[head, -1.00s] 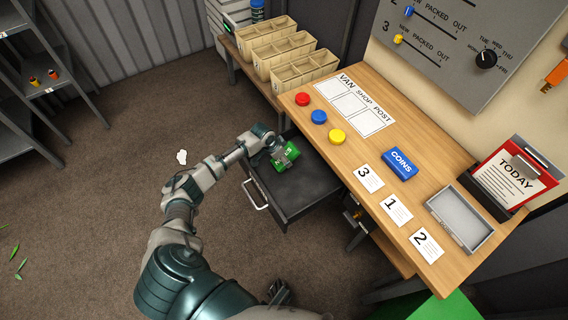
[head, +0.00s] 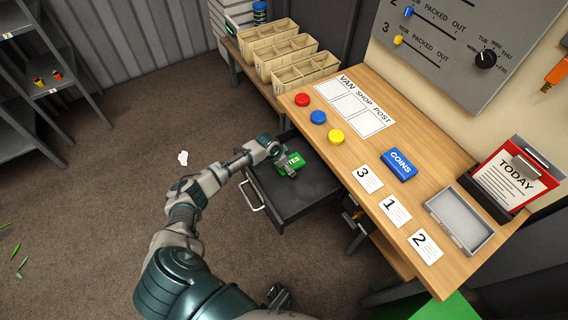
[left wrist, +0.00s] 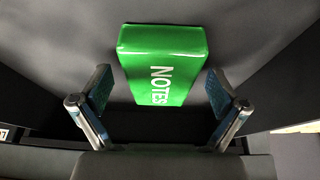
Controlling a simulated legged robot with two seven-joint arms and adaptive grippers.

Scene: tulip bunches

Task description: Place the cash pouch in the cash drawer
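The green pouch marked NOTES (head: 294,159) lies flat in the open dark cash drawer (head: 315,186), near its back left part. My left gripper (head: 286,170) is just above the pouch. In the left wrist view the pouch (left wrist: 162,62) lies ahead of the left gripper (left wrist: 160,90); the two fingers are spread wide, with gaps on both sides of the pouch. In the head view the wrist partly covers the pouch. A dark part at the bottom edge looks like my right gripper (head: 279,295); its fingers are unclear.
The blue COINS pouch (head: 399,165) lies on the wooden counter (head: 375,150), beside numbered cards and a grey tray (head: 460,219). Red, blue and yellow discs sit near the counter's left edge. Divided boxes (head: 303,71) stand beyond the drawer.

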